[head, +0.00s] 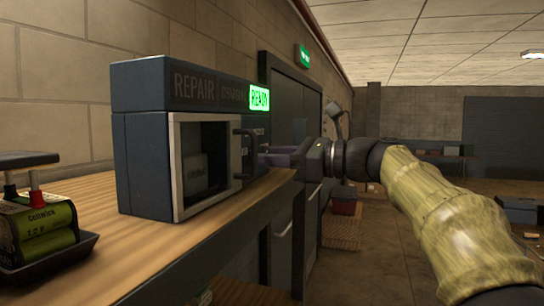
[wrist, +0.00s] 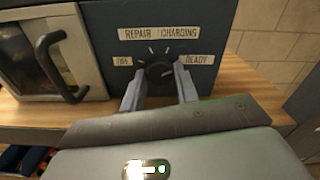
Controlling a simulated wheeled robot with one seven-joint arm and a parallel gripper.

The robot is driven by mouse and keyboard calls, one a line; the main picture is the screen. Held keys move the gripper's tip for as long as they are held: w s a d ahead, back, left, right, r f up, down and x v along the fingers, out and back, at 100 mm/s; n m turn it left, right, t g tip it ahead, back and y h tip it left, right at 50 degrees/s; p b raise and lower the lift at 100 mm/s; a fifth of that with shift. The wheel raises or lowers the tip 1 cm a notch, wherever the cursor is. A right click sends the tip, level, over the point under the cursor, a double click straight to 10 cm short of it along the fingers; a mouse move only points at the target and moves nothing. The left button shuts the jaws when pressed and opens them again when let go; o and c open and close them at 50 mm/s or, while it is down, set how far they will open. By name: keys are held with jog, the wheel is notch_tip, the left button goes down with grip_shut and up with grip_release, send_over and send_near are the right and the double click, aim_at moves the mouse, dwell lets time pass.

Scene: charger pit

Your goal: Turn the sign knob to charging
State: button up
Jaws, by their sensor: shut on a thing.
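The charger box (head: 140,165) stands on the wooden counter, with a sign strip on top reading REPAIR, CHARGING and a green-lit READY (head: 259,98). The black sign knob (wrist: 159,73) is on its dark side panel, among labels OFF, REPAIR, CHARGING (wrist: 180,33) and READY (wrist: 198,60). A small pale mark on the knob seems to point right, towards READY. My gripper (wrist: 160,85) is shut on the knob, one finger on each side. In the head view my gripper (head: 270,156) reaches the panel from the right, and the knob is hidden.
The box's glazed door (head: 206,165) with a black handle (head: 243,153) is beside the panel. A dark tray (head: 62,262) with green batteries (head: 40,228) sits on the counter (head: 110,275) at the left. A wall runs behind; open floor lies to the right.

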jog(key=shift+n, duration=0.4)
jog(key=n+b, duration=0.3)
jog(key=n, duration=0.2)
jog(key=shift+f, duration=0.1)
jog(key=shift+n+b, duration=0.75)
jog(key=shift+n, duration=0.75)
jog(key=o, duration=1)
jog(key=shift+d, duration=0.15)
